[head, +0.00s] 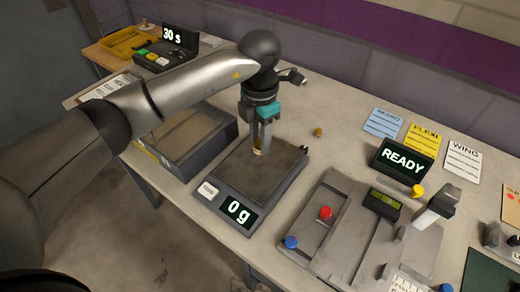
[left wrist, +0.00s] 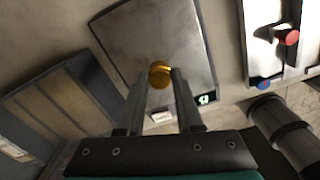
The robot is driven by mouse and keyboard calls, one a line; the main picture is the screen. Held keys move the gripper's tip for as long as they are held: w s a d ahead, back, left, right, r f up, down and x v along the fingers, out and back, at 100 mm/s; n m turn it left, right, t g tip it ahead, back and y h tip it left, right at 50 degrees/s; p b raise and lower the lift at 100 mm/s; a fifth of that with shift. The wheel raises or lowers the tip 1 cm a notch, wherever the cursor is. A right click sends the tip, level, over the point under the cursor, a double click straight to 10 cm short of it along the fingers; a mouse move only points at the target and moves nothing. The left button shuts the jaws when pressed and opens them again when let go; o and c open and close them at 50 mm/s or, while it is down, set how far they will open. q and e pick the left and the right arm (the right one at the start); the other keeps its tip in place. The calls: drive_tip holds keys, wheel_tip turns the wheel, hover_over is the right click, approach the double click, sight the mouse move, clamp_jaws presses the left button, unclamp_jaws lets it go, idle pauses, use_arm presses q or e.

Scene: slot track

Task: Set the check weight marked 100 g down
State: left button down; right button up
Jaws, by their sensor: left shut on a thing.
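My left gripper (head: 259,143) points down over the scale and is shut on a small brass weight (head: 258,152). In the left wrist view the round gold top of the weight (left wrist: 160,74) shows between the two fingertips. Any marking on it is too small to read. The scale (head: 275,180) has a dark flat pan and its display (head: 239,212) reads 0 g. The weight is over the far part of the pan; whether it touches is hard to tell. The pan also shows in the left wrist view (left wrist: 125,30). My right gripper is not in view.
A small brass piece (head: 318,132) stands on the table behind the scale. A grey open box (head: 185,165) is left of the scale. A fixture with red and blue knobs (head: 335,235) is to the right, below a READY display (head: 402,160). The pan around the weight is clear.

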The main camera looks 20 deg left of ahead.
use_arm(q)
drive_tip(key=shift+f, duration=2)
drive_tip(key=shift+f+b, duration=0.2)
drive_tip(key=shift+b, duration=0.15)
drive_tip(key=c, duration=0.6)
unclamp_jaws()
drive_tip(key=shift+o, duration=0.2)
drive_tip(key=shift+r, duration=0.2)
wheel_tip(320, 180, up, 12)
drive_tip(key=shift+r+p, duration=0.1)
drive_tip(key=shift+p, duration=0.45)
